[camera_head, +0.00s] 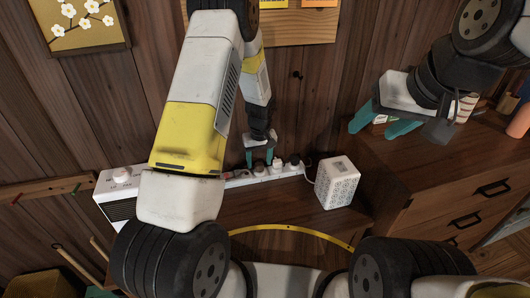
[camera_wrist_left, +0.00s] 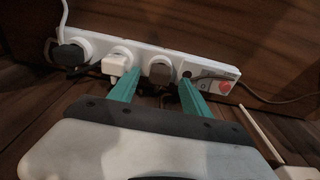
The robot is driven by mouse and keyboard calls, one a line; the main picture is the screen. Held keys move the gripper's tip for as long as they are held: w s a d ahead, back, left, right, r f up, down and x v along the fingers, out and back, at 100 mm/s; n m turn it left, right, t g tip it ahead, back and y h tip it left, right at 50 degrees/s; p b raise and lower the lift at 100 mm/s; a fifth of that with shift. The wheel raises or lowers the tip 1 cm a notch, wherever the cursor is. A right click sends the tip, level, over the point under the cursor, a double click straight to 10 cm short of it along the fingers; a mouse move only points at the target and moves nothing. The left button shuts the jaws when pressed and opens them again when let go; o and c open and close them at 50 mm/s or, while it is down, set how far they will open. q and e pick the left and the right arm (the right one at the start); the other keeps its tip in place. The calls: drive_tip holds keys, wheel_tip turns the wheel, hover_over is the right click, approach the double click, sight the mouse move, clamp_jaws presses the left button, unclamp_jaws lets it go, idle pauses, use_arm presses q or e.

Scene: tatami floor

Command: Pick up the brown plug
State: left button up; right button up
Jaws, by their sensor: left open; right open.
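A brown plug (camera_wrist_left: 160,70) sits upright in a white power strip (camera_wrist_left: 208,71). In the left wrist view it is between a white plug (camera_wrist_left: 116,64) and an empty socket. A black plug (camera_wrist_left: 73,52) is at the left end. My left gripper (camera_wrist_left: 158,92) is open, with its teal fingers on either side of the brown plug; I cannot tell whether they touch it. In the head view this gripper (camera_head: 260,156) points down over the strip (camera_head: 236,181), partly covering the brown plug.
A white patterned cube (camera_head: 337,183) stands just right of the strip. A white box with a knob (camera_head: 118,196) stands at the left, partly behind my left arm. A wooden drawer cabinet (camera_head: 450,195) is at the right. The plank wall is close behind the strip.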

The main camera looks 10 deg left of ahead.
use_arm(q)
drive_tip(key=shift+w+f, duration=0.1)
drive_tip(key=shift+f, duration=0.55)
clamp_jaws()
